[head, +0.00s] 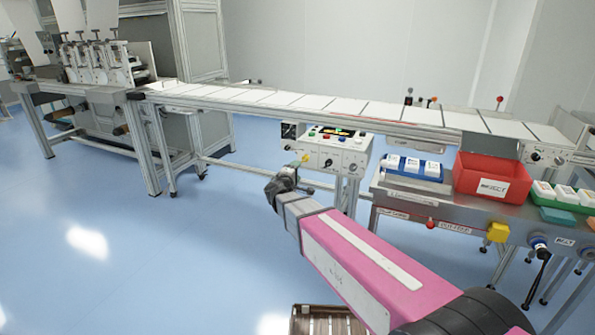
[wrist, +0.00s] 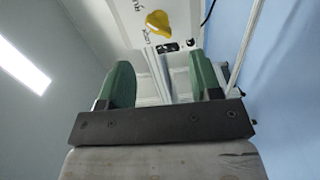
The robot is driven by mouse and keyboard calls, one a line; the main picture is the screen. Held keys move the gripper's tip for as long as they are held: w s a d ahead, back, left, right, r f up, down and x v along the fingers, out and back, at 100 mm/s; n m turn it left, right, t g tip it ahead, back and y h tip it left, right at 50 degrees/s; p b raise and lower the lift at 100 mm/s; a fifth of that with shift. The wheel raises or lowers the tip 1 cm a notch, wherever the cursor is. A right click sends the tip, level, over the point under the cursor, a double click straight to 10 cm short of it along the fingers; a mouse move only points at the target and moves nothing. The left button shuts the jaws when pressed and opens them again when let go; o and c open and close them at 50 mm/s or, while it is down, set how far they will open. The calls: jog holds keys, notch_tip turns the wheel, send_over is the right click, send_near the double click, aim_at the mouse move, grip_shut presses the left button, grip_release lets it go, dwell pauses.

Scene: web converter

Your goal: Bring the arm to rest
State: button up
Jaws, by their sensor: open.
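My arm (head: 360,260), with a pink link, reaches from the lower right of the head view towards the middle. Its dark end is in front of the conveyor's control box (head: 335,152). In the wrist view my gripper (wrist: 162,85) shows two green fingers standing well apart. Nothing is held between them. Beyond the fingers are a yellow knob (wrist: 158,22) and a pale panel; how far off they are I cannot tell.
A long conveyor (head: 350,108) with white sheets crosses the back. At right a steel bench (head: 400,192) bears a blue tray (head: 412,176), a red bin (head: 490,178) and a green tray (head: 548,200). A brown slatted crate (head: 325,321) is at the bottom. Blue floor at left is clear.

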jog(key=s+d+f+m+g+h, duration=0.1)
jog(key=s+d+f+m+g, duration=0.2)
jog(key=d, duration=0.4)
jog(key=s+d+f+m+g, duration=0.2)
jog(key=s+d+f+g, duration=0.15)
jog(key=d, duration=0.35)
jog(key=s+d+f+m+g+h, duration=0.1)
jog(key=s+d+f+m+g, duration=0.1)
jog(key=d+f+m+g, duration=0.3)
jog(key=s+d+f+m+g+y, duration=0.2)
jog(key=s+d+y, duration=0.1)
jog(key=s, duration=0.4)
jog(key=s+d+f+m+g+y, duration=0.1)
jog(key=s+d+f+g+y, duration=0.2)
jog(key=s, duration=0.5)
jog(key=shift+s+d+f+m+y, duration=0.15)
jog(key=shift+d+f+m+y, duration=0.2)
jog(key=shift+d+y, duration=0.55)
jog(key=shift+a+g, duration=0.25)
